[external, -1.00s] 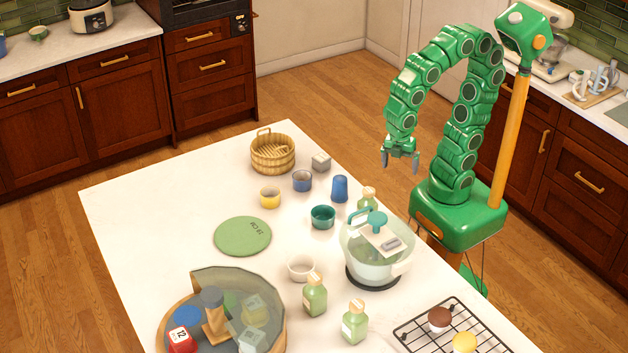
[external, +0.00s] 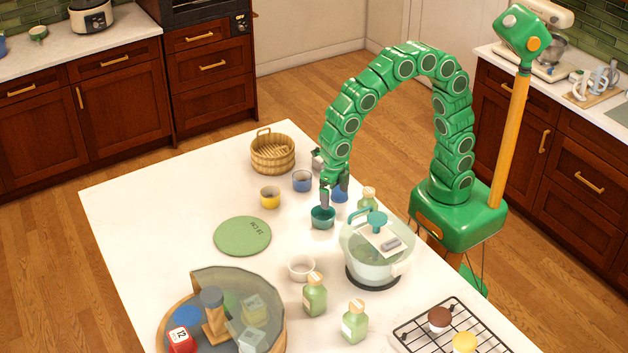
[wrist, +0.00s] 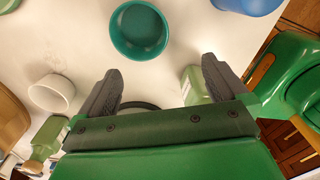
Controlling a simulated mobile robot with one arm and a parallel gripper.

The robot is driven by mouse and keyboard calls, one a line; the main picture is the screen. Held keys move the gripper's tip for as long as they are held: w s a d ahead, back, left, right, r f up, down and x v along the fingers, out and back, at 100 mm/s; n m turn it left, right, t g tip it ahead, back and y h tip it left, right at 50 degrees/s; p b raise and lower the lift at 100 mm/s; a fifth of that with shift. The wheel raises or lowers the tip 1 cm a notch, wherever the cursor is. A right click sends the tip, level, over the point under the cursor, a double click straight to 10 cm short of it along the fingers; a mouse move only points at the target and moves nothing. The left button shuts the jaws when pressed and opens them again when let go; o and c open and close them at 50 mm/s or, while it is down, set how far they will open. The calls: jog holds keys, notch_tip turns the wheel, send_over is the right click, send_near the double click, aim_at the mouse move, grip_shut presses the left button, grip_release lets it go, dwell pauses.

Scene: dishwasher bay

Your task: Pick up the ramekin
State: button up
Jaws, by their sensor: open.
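Several small round ramekins or cups stand on the white counter. A teal one (external: 322,217) is directly below my gripper (external: 333,194); it shows open side up in the wrist view (wrist: 139,30), ahead of the fingertips. A white ramekin (external: 301,268) stands nearer the front and shows at left in the wrist view (wrist: 52,93). A yellow one (external: 270,198) and a blue one (external: 302,181) stand farther back. My gripper is open, its two dark fingers (wrist: 160,66) apart with nothing between them.
A lidded clear bowl (external: 364,266) and several green bottles (external: 315,296) stand close on the right. A wooden basket (external: 273,167) is at the back. A green round mat (external: 242,251) lies left, with open counter around it. A wire rack (external: 408,338) is front right.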

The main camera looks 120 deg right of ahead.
aim_at(323, 215)
jog(key=shift+w+d+f+n, duration=0.3)
jog(key=shift+w+f+n, duration=0.15)
jog(key=shift+f, duration=1.15)
jog(key=shift+w+d+f+n, duration=0.3)
jog(key=shift+w+f, duration=0.3)
jog(key=shift+f, duration=0.95)
jog(key=shift+w+d+f+n, duration=0.25)
jog(key=shift+w+f+n, duration=0.25)
jog(key=shift+f, duration=1.1)
jog(key=shift+c, duration=0.3)
jog(key=c, duration=0.8)
jog(key=shift+o, duration=0.2)
